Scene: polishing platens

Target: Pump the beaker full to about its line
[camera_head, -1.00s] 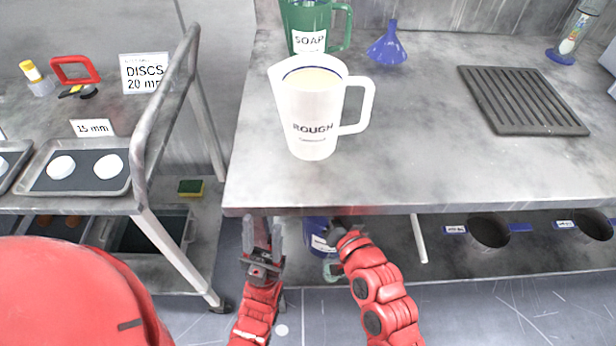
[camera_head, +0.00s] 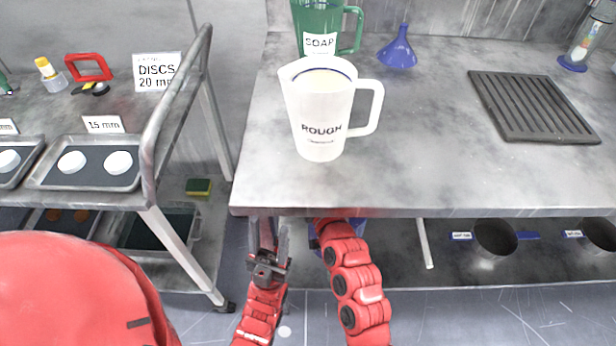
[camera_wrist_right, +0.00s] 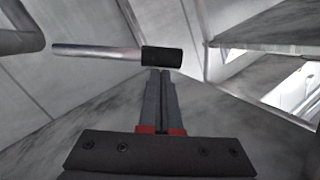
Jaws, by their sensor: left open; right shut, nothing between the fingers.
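A white beaker-like jug (camera_head: 320,112) marked ROUGH stands upright on the grey table. It has a blue line around its inside near the rim and pale contents below that; the exact level is hard to read. A blue container (camera_head: 312,238) under the table is mostly hidden behind my right arm. My left gripper (camera_head: 268,238) is open and empty, fingers up, below the table's front edge. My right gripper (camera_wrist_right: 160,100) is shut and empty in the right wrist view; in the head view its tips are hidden. A metal rod with a black end (camera_wrist_right: 115,53) lies beyond its fingertips, apparently apart.
A green SOAP jug (camera_head: 322,28), blue funnel (camera_head: 398,52) and dark slatted rack (camera_head: 533,105) stand on the table (camera_head: 440,170). Two dark pots (camera_head: 494,238) hang or sit below it at right. A cart with a metal rail (camera_head: 172,100) and disc trays stands at left.

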